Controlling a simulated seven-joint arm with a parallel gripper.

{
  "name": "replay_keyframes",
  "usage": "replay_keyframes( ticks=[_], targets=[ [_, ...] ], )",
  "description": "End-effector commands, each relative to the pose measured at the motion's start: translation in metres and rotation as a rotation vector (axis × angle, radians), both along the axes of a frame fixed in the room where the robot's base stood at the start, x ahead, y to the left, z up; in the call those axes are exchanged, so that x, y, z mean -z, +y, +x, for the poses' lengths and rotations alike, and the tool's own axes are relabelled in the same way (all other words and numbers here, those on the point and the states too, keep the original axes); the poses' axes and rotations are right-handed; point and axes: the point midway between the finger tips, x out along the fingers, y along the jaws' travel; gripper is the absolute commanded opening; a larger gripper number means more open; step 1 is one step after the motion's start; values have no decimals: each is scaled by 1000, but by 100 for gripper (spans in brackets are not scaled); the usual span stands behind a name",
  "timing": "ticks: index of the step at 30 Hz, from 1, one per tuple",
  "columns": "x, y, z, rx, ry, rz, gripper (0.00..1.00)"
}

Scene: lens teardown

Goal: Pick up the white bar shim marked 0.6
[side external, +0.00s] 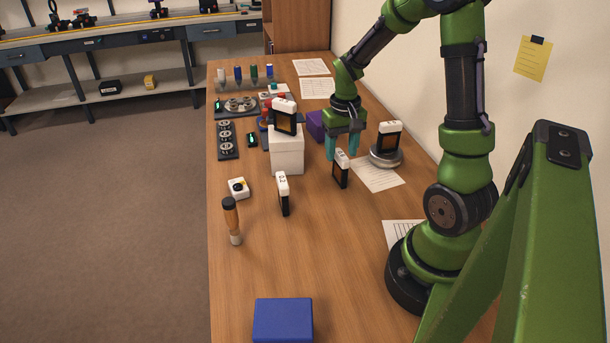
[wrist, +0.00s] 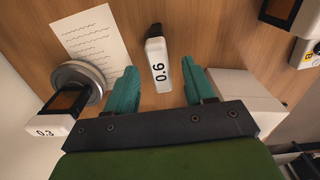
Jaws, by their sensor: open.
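The white bar shim marked 0.6 (wrist: 160,68) shows its numbered white end in the wrist view, between my finger lines and slightly beyond them. In the side view it appears to be the upright piece (side external: 341,170) with a white top and dark lower body, standing on the table. My gripper (side external: 343,150) has teal fingers and is open above and just behind it. In the wrist view my gripper (wrist: 161,80) has a finger on each side of the 0.6 end, with nothing held. Contact cannot be told.
A similar piece marked 0.3 (wrist: 47,127) sits on a round metal disc (wrist: 92,75) beside a paper sheet (wrist: 90,35). Another stands on a white box (side external: 287,155); another white-topped piece (side external: 283,185) stands nearer. The front table is mostly clear.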

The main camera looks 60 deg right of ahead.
Motion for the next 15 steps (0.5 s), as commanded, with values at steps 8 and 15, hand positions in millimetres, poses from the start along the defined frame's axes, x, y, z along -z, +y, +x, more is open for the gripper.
replay_keyframes(
  ticks=[8, 15],
  targets=[
    [41, 1, -1, 2, 5, 4, 53],
    [48, 1, 0, 1, 0, 1, 53]
  ],
)
